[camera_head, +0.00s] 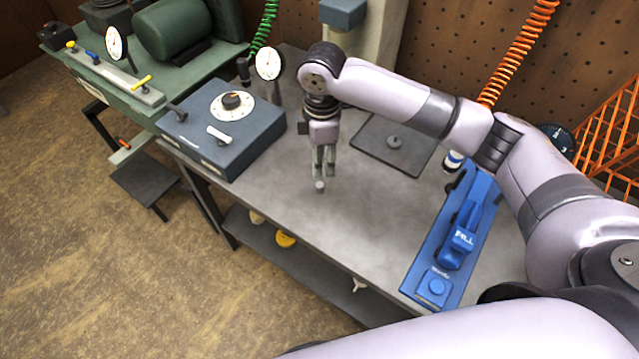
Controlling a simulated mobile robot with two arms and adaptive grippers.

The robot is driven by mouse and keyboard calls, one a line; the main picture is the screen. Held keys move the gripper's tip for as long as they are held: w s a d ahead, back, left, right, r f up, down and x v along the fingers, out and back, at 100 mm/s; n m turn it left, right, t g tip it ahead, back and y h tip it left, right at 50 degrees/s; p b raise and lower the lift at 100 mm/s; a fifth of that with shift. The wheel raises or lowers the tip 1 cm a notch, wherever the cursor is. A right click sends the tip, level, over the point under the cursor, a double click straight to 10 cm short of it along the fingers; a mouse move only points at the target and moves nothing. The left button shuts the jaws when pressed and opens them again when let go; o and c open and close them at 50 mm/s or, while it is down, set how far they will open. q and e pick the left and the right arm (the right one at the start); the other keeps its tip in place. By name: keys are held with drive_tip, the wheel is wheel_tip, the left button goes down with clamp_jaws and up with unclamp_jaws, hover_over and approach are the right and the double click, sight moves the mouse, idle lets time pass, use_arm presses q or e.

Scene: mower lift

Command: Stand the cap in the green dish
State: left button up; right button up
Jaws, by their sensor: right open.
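My right gripper (323,172) points down over the grey metal bench (300,215), left of the dark square mat. It is open, with its two fingers close together. A small grey round piece (320,186) shows at the fingertips; it may be the cap, and I cannot tell whether it touches the fingers or the bench. A dark round knob-like piece (395,142) sits on the dark mat (422,160). I see no green dish. My left gripper is out of view.
A blue-grey box with a dial (232,105) stands left on the bench, a gauge (268,63) behind it. A blue tray with a blue tool (460,240) lies at right. A green machine (172,35) stands far left. A lower shelf holds yellow pieces (285,239). The bench's front middle is clear.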

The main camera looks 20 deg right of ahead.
hover_over(321, 185)
drive_tip(key=f, duration=0.5)
drive_tip(key=shift+s+f+p, duration=0.1)
drive_tip(key=shift+s+p, duration=0.1)
drive_tip(key=shift+p, duration=0.1)
drive_tip(key=f, duration=0.2)
drive_tip(key=f+p, duration=0.1)
drive_tip(key=f, duration=0.2)
drive_tip(key=shift+w+f, duration=0.25)
drive_tip(key=shift+f, duration=0.05)
drive_tip(key=c, duration=0.9)
drive_tip(key=shift+r, duration=0.1)
